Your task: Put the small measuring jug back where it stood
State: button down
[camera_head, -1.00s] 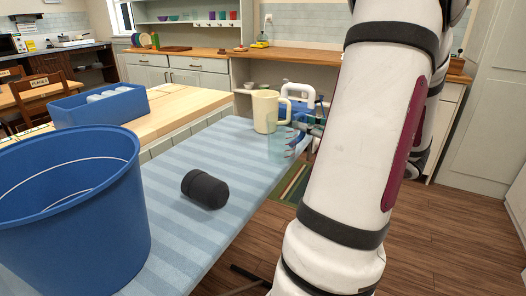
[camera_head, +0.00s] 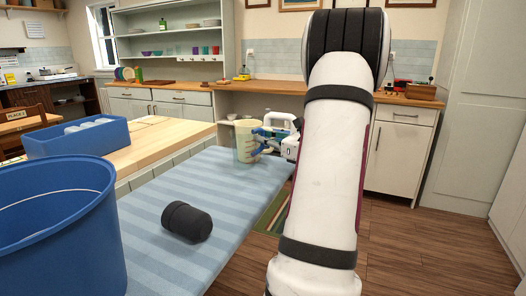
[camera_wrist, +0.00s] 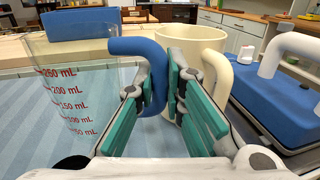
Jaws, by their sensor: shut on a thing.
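The small measuring jug (camera_wrist: 75,95) is clear, with red mL marks and a blue handle (camera_wrist: 158,75). My gripper (camera_wrist: 160,85) has its teal-padded fingers closed around that handle in the wrist view. In the head view the jug (camera_head: 239,150) is faint and overlaps a cream jug (camera_head: 249,133) at the far end of the striped board (camera_head: 200,190). My gripper (camera_head: 265,143) reaches in there from the right. I cannot tell whether the jug's base touches the board.
The cream jug (camera_wrist: 190,42) stands close behind my fingers. A blue thing with a white handle (camera_wrist: 285,90) is close on the right. A black cylinder (camera_head: 187,222) lies on the board, beside a big blue bucket (camera_head: 60,235). The board's middle is clear.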

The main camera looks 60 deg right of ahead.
aim_at(263, 147)
jog(key=shift+w+d+f+b, duration=0.15)
jog(key=shift+f+b, duration=0.45)
jog(key=shift+f, duration=1.2)
jog(key=shift+f, duration=0.1)
jog(key=c, duration=1.7)
grip_release()
jog(key=shift+o, duration=0.2)
jog(key=shift+s, duration=0.25)
jog(key=s+a+p, duration=0.1)
jog(key=s, duration=1)
jog(key=shift+s+a+p, duration=0.2)
jog(key=shift+a+p, duration=0.1)
jog(key=shift+p, duration=0.05)
